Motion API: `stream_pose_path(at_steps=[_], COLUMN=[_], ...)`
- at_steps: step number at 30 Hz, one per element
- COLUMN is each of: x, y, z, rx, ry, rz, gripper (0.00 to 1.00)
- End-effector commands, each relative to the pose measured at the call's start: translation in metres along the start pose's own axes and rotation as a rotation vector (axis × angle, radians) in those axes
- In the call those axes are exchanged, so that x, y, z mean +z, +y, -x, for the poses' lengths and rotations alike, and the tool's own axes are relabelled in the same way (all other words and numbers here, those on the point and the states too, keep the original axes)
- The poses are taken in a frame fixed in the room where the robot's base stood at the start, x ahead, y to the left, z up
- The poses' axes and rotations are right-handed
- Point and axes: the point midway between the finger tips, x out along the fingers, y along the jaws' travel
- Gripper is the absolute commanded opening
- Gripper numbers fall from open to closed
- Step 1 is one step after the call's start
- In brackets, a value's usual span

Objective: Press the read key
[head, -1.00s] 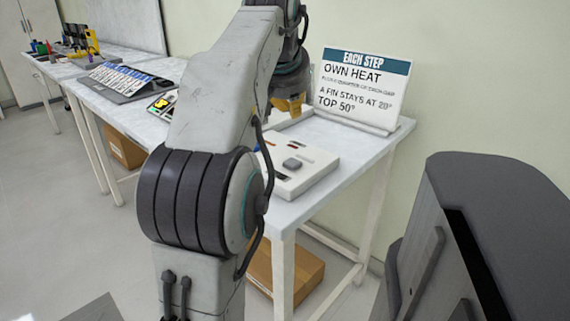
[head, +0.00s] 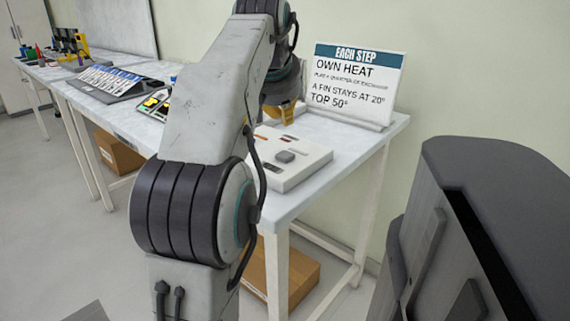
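A white panel box (head: 290,176) lies on the right end of the white table. A raised grey key (head: 285,156) sits on its top, with a small dark red-brown patch (head: 289,138) behind it and a dark patch (head: 272,167) near its left front edge. I cannot read any label on the keys. My gripper (head: 283,112) hangs above the rear part of the box, its yellow-orange part showing below the dark wrist. My arm hides much of the box's left side, and the fingertips are too small and covered to tell open from shut.
A sign (head: 355,82) reading "EACH STEP, OWN HEAT" stands at the back of the table. A dark sloped rack with cards (head: 112,80) and a small yellow-and-black device (head: 158,103) lie further left. Cardboard boxes (head: 285,268) sit beneath. Floor at left is clear.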

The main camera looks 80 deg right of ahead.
Motion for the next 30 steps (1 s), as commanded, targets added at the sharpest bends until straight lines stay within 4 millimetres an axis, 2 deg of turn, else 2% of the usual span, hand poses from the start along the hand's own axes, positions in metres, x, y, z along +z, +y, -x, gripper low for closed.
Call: stream_pose_path(at_steps=[1, 12, 26, 27, 30], x=[0.007, 0.028, 0.031, 0.031, 0.031], y=[0.000, 0.000, 0.000, 0.000, 0.000], z=[-0.010, -0.037, -0.041, -0.041, -0.041], rx=[0.000, 0.000, 0.000, 0.000, 0.000], ry=[0.000, 0.000, 0.001, 0.001, 0.000], rz=[0.000, 0.000, 0.000, 0.000, 0.000], gripper=[0.00, 0.00, 0.00, 0.05, 0.00])
